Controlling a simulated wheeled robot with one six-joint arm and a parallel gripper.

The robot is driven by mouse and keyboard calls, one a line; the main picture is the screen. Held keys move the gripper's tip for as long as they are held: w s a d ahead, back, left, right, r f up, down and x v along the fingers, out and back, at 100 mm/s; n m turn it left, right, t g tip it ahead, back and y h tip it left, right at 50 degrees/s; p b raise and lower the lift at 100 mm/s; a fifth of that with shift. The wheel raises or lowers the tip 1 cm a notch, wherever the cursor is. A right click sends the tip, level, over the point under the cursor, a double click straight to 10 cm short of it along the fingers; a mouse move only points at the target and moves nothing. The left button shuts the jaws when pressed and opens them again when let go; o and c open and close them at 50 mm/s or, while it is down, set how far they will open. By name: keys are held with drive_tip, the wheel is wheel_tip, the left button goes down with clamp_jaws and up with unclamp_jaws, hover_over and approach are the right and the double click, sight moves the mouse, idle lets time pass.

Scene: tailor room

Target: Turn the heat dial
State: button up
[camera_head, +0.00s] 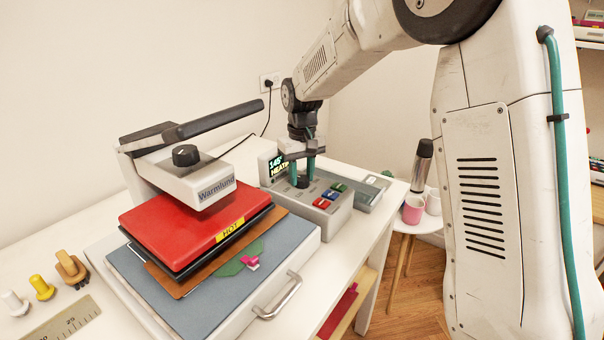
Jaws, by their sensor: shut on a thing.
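The grey control box (338,211) stands on the white table to the right of the heat press. Its small dark display (276,166) shows green "145°" and yellow text that looks like "HEATING". My gripper (302,180) points down over the box, its green fingers shut on the dark heat dial (302,183). The fingers hide much of the dial, and I cannot read its setting.
The heat press (196,220) has a red plate marked "HOT", a black knob (186,155) and a long black handle (213,121) left of my arm. A flask (422,162) and cups (413,209) stand on a side table.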

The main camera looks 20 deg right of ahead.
sight(302, 177)
drive_tip(key=shift+m, duration=0.6)
drive_tip(key=o, duration=1)
drive_tip(key=shift+r, duration=0.15)
wheel_tip(302, 177, up, 8)
drive_tip(key=shift+f, duration=0.15)
